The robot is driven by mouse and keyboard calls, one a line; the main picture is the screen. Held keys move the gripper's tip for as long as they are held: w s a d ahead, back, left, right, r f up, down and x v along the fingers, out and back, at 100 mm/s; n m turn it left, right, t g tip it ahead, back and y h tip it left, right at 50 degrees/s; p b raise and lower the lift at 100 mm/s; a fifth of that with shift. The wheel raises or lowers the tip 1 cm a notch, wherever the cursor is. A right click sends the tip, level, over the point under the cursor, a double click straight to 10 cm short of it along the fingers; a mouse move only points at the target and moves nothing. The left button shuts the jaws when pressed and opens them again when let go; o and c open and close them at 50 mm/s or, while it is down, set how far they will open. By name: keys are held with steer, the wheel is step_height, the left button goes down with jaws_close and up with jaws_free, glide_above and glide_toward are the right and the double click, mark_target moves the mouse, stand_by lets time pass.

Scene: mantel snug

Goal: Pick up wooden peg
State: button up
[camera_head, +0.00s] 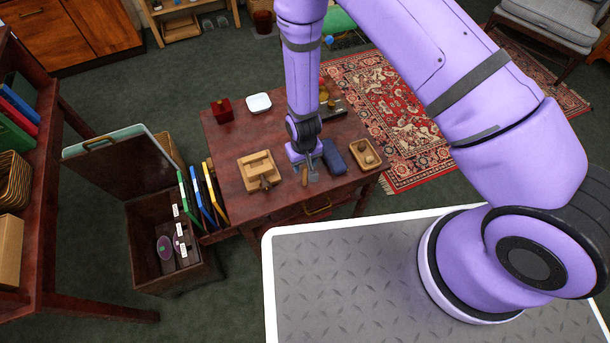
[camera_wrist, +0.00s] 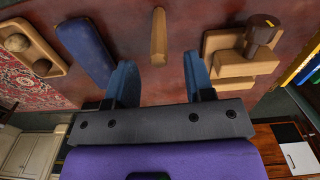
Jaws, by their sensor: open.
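The wooden peg (camera_wrist: 158,36) is a light brown stick lying on the dark red table (camera_wrist: 190,20). In the head view the peg (camera_head: 304,177) shows small, just by my gripper (camera_head: 306,169) near the table's front side. In the wrist view my gripper (camera_wrist: 159,72) is open and empty. Its two blue fingers stand apart, and the peg's near end lies in line with the gap between them. I cannot tell the height of the fingers above the table.
A blue case (camera_wrist: 86,52) and a wooden tray with round things (camera_wrist: 28,45) lie on one side of the peg. A wooden block piece (camera_wrist: 232,62) with a darker brown part (camera_wrist: 262,32) lies on the other. A red box (camera_head: 222,110) and white dish (camera_head: 258,103) stand farther back.

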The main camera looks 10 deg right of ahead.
mark_target(305, 176)
steer(key=shift+s+d+f, duration=0.1)
steer(key=shift+s+f, duration=0.1)
steer(key=shift+f, duration=0.75)
steer(key=shift+s+d+f, duration=0.1)
steer(key=shift+s+f, duration=0.05)
steer(key=shift+f, duration=0.8)
jaws_close()
steer(key=shift+r, duration=0.1)
